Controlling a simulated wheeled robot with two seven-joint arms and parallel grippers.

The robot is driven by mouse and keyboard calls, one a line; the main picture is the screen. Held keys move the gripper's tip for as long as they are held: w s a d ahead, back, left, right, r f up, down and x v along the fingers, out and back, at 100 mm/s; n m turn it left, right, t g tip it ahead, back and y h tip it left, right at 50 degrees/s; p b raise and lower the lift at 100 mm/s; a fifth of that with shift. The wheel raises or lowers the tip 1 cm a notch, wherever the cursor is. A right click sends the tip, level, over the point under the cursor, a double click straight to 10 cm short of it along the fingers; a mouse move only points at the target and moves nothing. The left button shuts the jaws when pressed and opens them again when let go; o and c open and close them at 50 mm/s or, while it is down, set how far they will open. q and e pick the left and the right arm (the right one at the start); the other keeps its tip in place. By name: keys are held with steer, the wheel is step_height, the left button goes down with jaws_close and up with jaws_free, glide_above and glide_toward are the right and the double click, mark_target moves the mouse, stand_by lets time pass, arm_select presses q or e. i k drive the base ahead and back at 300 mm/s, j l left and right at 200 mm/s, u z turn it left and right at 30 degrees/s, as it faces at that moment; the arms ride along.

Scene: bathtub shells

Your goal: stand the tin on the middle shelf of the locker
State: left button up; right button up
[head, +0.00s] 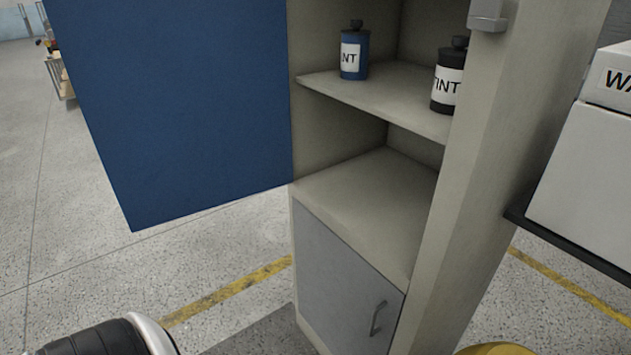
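The locker (480,150) stands open at the centre right. Its upper visible shelf (385,97) bears two upright tins. The blue tin (361,55) has a white label and a black cap and stands at the left. The black tin (442,95) has a white label and stands at the right, partly hidden by the locker's right front post. The level below (365,200) is bare where I can see it. The top of the locker is out of view, so I cannot tell how many shelves it has. Neither of my grippers is in view.
The blue locker door (190,110) is swung open to the left. A closed grey lower door (345,270) has a handle. White boxes (590,170) rest on a dark ledge at the right. A yellow rounded thing (495,350) shows at the bottom edge.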

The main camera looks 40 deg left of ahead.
mark_target(377, 202)
steer(key=j+u, duration=0.25)
steer(key=u, duration=0.2)
steer(key=i+j+u, duration=0.15)
steer(key=u, duration=0.25)
steer(key=i+j+u, duration=0.15)
steer(key=j+u, duration=0.15)
steer(key=u, duration=0.15)
